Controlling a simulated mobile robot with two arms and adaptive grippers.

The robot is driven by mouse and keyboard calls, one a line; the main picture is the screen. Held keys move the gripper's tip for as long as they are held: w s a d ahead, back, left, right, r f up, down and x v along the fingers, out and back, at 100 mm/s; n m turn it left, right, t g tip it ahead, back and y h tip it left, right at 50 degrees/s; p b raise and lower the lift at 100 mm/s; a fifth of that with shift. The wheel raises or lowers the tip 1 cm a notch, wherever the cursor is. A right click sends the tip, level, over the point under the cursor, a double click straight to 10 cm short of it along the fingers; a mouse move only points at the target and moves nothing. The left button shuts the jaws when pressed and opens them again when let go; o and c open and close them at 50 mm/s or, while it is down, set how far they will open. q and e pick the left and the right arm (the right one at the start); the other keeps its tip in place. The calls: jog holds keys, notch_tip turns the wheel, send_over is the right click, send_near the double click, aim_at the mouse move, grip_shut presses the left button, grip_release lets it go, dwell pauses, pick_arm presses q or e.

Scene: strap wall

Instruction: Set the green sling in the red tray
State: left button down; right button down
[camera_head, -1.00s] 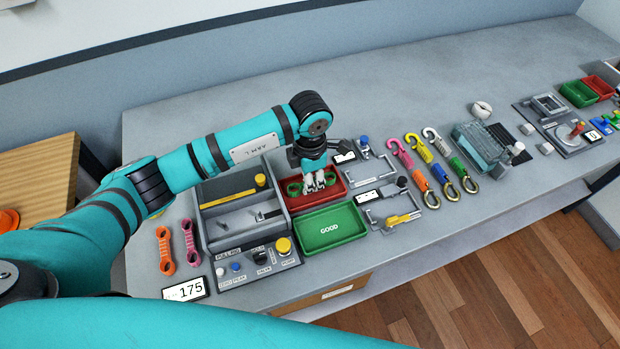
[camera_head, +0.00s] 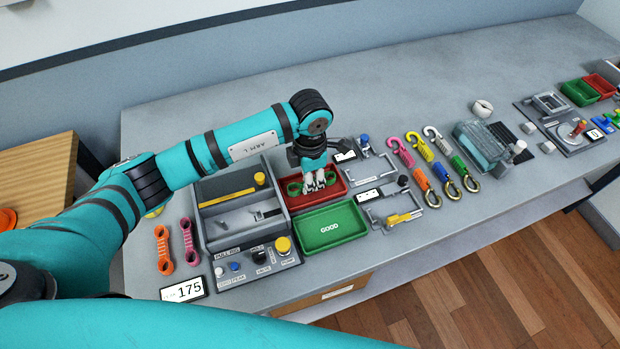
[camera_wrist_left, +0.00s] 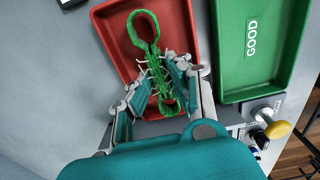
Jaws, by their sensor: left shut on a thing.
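The green sling (camera_wrist_left: 143,31) has a loop at each end and a narrow middle. My left gripper (camera_wrist_left: 157,75) is shut on its middle, with one loop beyond the fingers and the other between them. In the head view the left gripper (camera_head: 319,186) points down over the red tray (camera_head: 331,195), and the sling's loops (camera_head: 294,189) show on either side of the fingers. In the left wrist view the sling lies over the floor of the red tray (camera_wrist_left: 186,44); I cannot tell whether it touches it. My right gripper is not in view.
A green tray marked GOOD (camera_head: 345,235) stands directly in front of the red tray. A grey rig (camera_head: 208,214) with a control panel (camera_head: 262,270) is to the left. Orange (camera_head: 164,250) and pink (camera_head: 190,243) slings lie further left. Coloured hooks (camera_head: 421,147) lie to the right.

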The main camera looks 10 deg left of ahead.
pick_arm(q)
jog(key=c, duration=0.8)
grip_release()
jog(key=shift+r+p, duration=1.55)
jog(key=shift+r, duration=1.5)
